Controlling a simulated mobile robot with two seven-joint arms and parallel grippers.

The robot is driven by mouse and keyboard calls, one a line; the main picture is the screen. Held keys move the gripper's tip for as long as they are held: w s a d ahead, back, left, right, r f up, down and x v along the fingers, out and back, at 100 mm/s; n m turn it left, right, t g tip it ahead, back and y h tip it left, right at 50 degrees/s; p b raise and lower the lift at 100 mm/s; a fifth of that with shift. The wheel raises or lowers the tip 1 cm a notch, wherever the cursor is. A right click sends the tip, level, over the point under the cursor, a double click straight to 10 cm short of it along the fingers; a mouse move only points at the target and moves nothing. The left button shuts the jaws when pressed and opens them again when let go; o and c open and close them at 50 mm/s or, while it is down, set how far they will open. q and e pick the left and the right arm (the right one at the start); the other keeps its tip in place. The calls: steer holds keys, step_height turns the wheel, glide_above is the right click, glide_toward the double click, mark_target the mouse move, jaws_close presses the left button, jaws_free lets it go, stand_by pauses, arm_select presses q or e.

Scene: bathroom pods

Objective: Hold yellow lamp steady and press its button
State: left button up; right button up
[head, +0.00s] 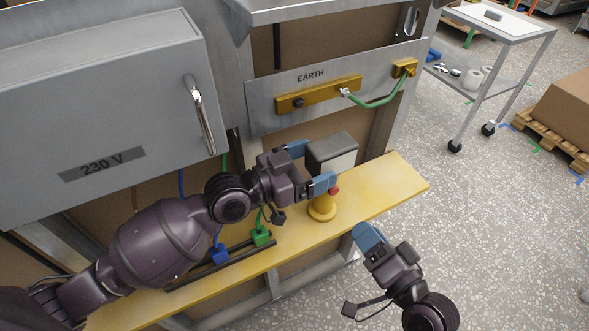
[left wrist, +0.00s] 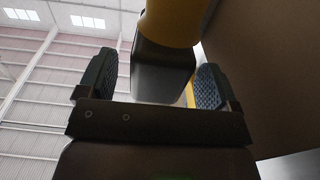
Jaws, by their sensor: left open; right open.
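The yellow lamp (head: 322,209) stands upright on the yellow shelf, with a dark-topped, pale-sided head (head: 333,154) and a red button (head: 334,191) low on its side. My left gripper (head: 311,167) is open, its blue fingers on either side of the lamp, partly covering it. In the left wrist view the lamp's dark head (left wrist: 163,68) is between the two open fingers (left wrist: 155,84), with gaps showing, and its yellow part (left wrist: 175,20) is at the top. My right gripper (head: 368,238) is open and empty, in front of the shelf, below and right of the lamp.
The yellow shelf (head: 397,182) runs along a metal frame. A grey 230 V cabinet (head: 100,100) is at left and an EARTH panel (head: 318,87) behind. Blue (head: 219,254) and green (head: 262,236) plugs sit near my left forearm.

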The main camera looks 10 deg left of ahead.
arm_select(q)
steer(key=shift+x, duration=1.1)
steer(key=c, duration=1.2)
arm_select(e)
jaws_close()
stand_by(0.3)
